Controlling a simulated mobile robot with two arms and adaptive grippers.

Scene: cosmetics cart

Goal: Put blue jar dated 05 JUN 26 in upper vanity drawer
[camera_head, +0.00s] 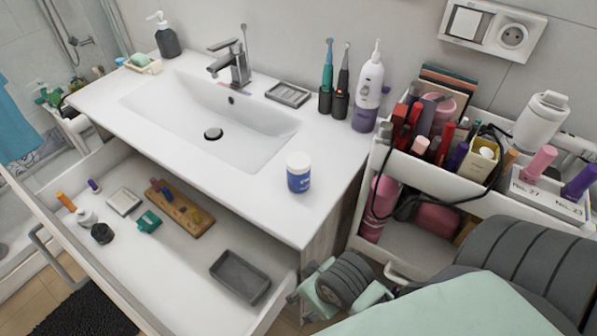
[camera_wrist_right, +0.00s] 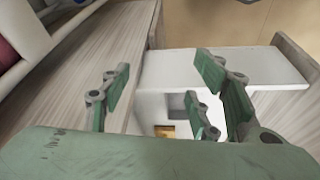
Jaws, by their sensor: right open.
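A blue jar (camera_head: 299,179) with a white lid stands upright on the white vanity top, near its front right corner. Its date print is too small to read. The upper vanity drawer (camera_head: 185,245) is pulled open below the top and holds several small items. My right gripper (camera_head: 318,292) is open and empty, low beside the drawer's right end and below the jar. In the right wrist view its green fingers (camera_wrist_right: 165,100) are spread apart with nothing between them. The jar does not show in the right wrist view. My left gripper is not in view.
A grey tray (camera_head: 240,276) lies in the drawer's right part, with bare floor left of it. A cosmetics cart (camera_head: 440,180) full of bottles stands right of the vanity. Toothbrushes (camera_head: 327,78) and a white-purple bottle (camera_head: 368,90) stand behind the jar.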

